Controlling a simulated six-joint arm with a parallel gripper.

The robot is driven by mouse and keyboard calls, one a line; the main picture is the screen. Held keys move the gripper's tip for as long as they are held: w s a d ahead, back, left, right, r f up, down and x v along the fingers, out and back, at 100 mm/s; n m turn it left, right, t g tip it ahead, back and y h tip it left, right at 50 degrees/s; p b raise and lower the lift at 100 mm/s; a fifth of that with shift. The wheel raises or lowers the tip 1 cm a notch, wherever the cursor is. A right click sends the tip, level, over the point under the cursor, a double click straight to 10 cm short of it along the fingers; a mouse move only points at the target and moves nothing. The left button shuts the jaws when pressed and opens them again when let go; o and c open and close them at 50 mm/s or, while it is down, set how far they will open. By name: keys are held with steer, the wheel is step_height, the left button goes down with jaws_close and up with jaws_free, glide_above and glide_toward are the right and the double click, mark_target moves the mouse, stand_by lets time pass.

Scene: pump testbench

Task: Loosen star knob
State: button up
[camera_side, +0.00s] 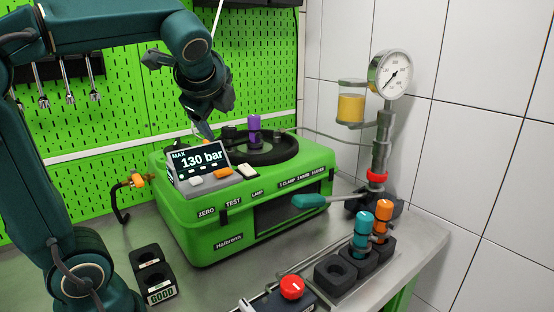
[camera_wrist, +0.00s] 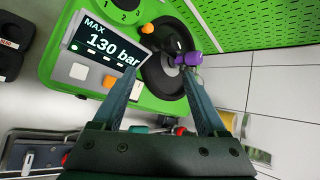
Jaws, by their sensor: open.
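My gripper (camera_side: 207,130) points down above the back of the green test bench (camera_side: 200,240), just behind its display. In the wrist view my gripper (camera_wrist: 161,66) has its two fingers spread, with nothing held between them. A dark knob-like part (camera_side: 229,132), possibly the star knob, stands just right of the fingers. Its star shape cannot be made out. A purple cylinder (camera_side: 254,130) stands upright beside it at the black round turntable (camera_side: 272,150). The purple cylinder also shows in the wrist view (camera_wrist: 190,59), just beyond the right fingertip.
The display (camera_side: 199,160) reads MAX 130 bar and stands close to my fingers. A teal-handled lever (camera_side: 310,201) and a pressure gauge (camera_side: 391,74) are at right. Teal (camera_side: 362,227) and orange (camera_side: 382,216) cylinders stand in black holders. A red button (camera_side: 291,288) is in front.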

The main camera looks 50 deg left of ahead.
mark_target(228, 128)
steer(key=w+a+f+m+y, duration=0.1)
steer(key=a+m, duration=0.1)
steer(key=m, duration=0.1)
steer(key=w+a+f+m+y, duration=0.1)
steer(key=w+a+m, duration=0.1)
steer(key=m, duration=0.2)
steer(key=w+a+f+m+t+y, duration=0.1)
steer(key=w+a+m, duration=0.1)
steer(key=a+m, duration=0.1)
steer(key=shift+w+a+f+m, duration=0.1)
steer(key=shift+w+f+m, duration=0.1)
steer(key=shift+m, duration=0.5)
steer(key=shift+f, duration=0.5)
steer(key=shift+w+a+f, duration=0.15)
steer(key=shift+a+f, duration=0.05)
steer(key=shift+a, duration=0.1)
steer(key=shift+x, duration=2.15)
jaws_close()
